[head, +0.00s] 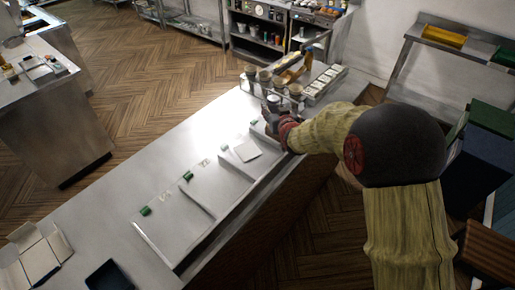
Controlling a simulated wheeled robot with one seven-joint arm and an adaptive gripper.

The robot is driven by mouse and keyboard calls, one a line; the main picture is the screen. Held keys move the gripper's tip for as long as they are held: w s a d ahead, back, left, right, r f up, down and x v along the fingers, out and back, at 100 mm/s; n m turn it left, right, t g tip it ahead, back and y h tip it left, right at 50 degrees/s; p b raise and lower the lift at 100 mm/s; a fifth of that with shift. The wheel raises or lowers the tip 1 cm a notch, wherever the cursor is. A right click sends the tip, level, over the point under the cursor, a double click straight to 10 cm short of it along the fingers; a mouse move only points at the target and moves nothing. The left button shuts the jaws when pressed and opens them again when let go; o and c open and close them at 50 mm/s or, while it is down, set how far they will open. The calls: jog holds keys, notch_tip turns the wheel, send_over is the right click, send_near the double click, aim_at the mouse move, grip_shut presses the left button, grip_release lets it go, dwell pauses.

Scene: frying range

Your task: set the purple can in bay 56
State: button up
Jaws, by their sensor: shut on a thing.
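My gripper (278,117) is at the far part of the long steel counter, just in front of a row of cups. It is shut on a small dark thing (273,102), mostly hidden by the gripper; its colour is too unclear to call it the purple can. I make out no purple can elsewhere. Flat steel panels (172,225) lie along the counter, with small green pieces (145,211) at their left edges. Pale marks beside them are too small to read, so I cannot tell which bay is 56.
Several cups (265,76) stand in a rack beyond my gripper, near a tray of pale items (325,82). An open carton (40,256) and a dark tray (108,275) are at the near end. The counter's left strip is clear.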

jog(key=s+a+f, duration=0.3)
jog(key=s, duration=0.3)
send_over(261, 161)
notch_tip(261, 161, down, 8)
jog(key=shift+a+f, duration=0.1)
jog(key=shift+f, duration=0.2)
jog(key=shift+w+f, duration=0.1)
jog(key=shift+f, duration=0.05)
jog(key=o, duration=1.4)
